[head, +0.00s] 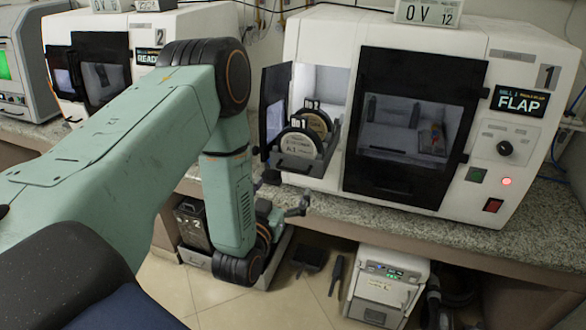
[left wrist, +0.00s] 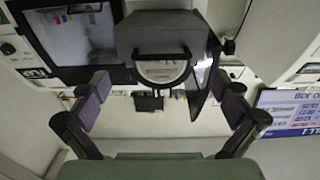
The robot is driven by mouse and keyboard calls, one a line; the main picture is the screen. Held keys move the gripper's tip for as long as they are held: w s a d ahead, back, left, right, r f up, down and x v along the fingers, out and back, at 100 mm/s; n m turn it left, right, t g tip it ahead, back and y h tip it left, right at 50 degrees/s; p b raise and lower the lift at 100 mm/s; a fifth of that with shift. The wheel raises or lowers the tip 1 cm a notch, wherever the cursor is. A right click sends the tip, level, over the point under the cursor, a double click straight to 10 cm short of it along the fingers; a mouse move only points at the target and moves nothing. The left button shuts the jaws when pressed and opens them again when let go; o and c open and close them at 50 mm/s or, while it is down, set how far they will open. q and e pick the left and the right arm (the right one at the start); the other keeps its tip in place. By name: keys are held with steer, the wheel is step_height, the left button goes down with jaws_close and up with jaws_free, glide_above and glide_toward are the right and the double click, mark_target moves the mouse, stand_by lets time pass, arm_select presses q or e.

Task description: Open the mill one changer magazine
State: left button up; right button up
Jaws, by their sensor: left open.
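Mill one (head: 525,60) is the white machine at the right of the head view, marked 1, with a display reading FLAP. Its dark flap (head: 275,105) stands swung open at the left of a lit bay. The dark changer magazine (head: 297,163), labelled A1 and holding upright pale discs, sticks out of that bay. In the left wrist view the magazine (left wrist: 158,35), with its bar handle, shows upside down ahead of the fingers. My left gripper (head: 287,196) is open and empty, just below and in front of the magazine; its fingers (left wrist: 160,105) are spread wide. My right gripper is out of view.
A second mill (head: 110,30) marked 2 stands at the back left. The granite counter edge (head: 400,222) runs under mill one. A white box unit (head: 388,290) stands on the floor below, and an open crate (head: 190,255) is behind my left arm.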

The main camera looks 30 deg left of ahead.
mark_target(296, 163)
arm_select(q)
steer(key=shift+w+a+r, duration=0.1)
steer(key=shift+w+r, duration=0.2)
steer(key=shift+w, duration=0.15)
steer(key=x, duration=0.4)
steer(key=p+x, duration=0.1)
steer(key=x, duration=0.1)
steer(key=shift+w+a+f, duration=0.15)
steer(key=shift+w+f, duration=0.05)
steer(key=shift+f, duration=0.1)
steer(key=shift+s+r, duration=0.35)
steer(key=shift+s, duration=0.1)
steer(key=shift+c, duration=1.3)
steer(key=shift+w+f, duration=0.3)
steer(key=shift+w, duration=0.1)
steer(key=c, duration=0.3)
steer(key=shift+s+r, duration=0.2)
steer(key=c, duration=0.6)
steer(key=shift+w, duration=0.1)
steer(key=c, duration=0.4)
steer(key=shift+b+x, duration=1)
steer(key=shift+x, duration=0.8)
steer(key=shift+w+a, duration=0.1)
steer(key=shift+w, duration=0.35)
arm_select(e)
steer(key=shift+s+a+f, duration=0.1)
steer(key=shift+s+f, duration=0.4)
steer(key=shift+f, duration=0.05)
